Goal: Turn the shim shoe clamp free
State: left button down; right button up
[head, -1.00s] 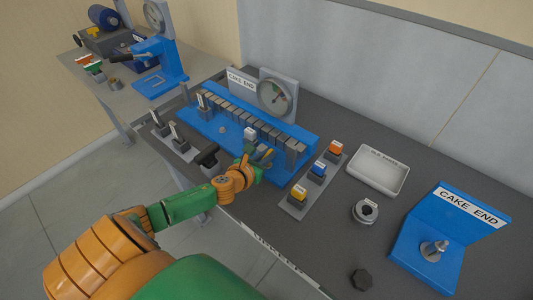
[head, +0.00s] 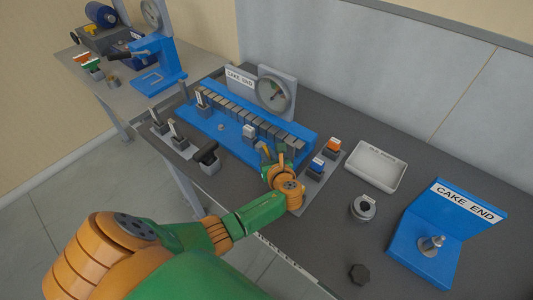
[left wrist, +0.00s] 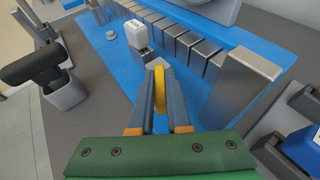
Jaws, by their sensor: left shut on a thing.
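My left gripper (head: 270,155) is at the front right part of the blue fixture (head: 190,123), near the end of its row of grey blocks. In the left wrist view its two fingers (left wrist: 160,100) are shut on a thin, upright yellow piece (left wrist: 160,88), which looks like the clamp's handle. The fingers hide its lower part, so I cannot tell how it joins the fixture. A white-topped block (left wrist: 137,33) stands just beyond, to the left. A taller grey block (left wrist: 245,85) stands to the right. My right gripper is not in view.
A black-handled lever (head: 206,155) stands left of the gripper. A rack with a blue block (head: 317,164) and an orange block (head: 333,144) is close on the right. Farther right are a white tray (head: 374,166) and a blue CAKE END stand (head: 412,247).

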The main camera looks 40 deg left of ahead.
aim_at(267, 151)
pick_arm(q)
jog(key=shift+n+g+y, duration=0.3)
jog(key=shift+n+g, duration=0.2)
jog(key=c, duration=0.9)
grip_release()
jog(key=shift+w+a, duration=0.1)
notch_tip(267, 151, up, 4)
jog(key=shift+f, duration=0.2)
jog(key=s+d+r, duration=0.2)
jog(key=s+r, duration=0.1)
jog(key=s, duration=0.1)
jog(key=s+d+r+p, duration=0.1)
jog(key=s+d+r, duration=0.2)
jog(key=s, duration=0.1)
jog(key=s+d+r+p, duration=0.1)
jog(key=s+d+r, duration=0.1)
jog(key=s+r, duration=0.1)
jog(key=shift+s+d+r, duration=0.15)
jog(key=shift+s+d, duration=0.05)
jog(key=shift+s, duration=0.3)
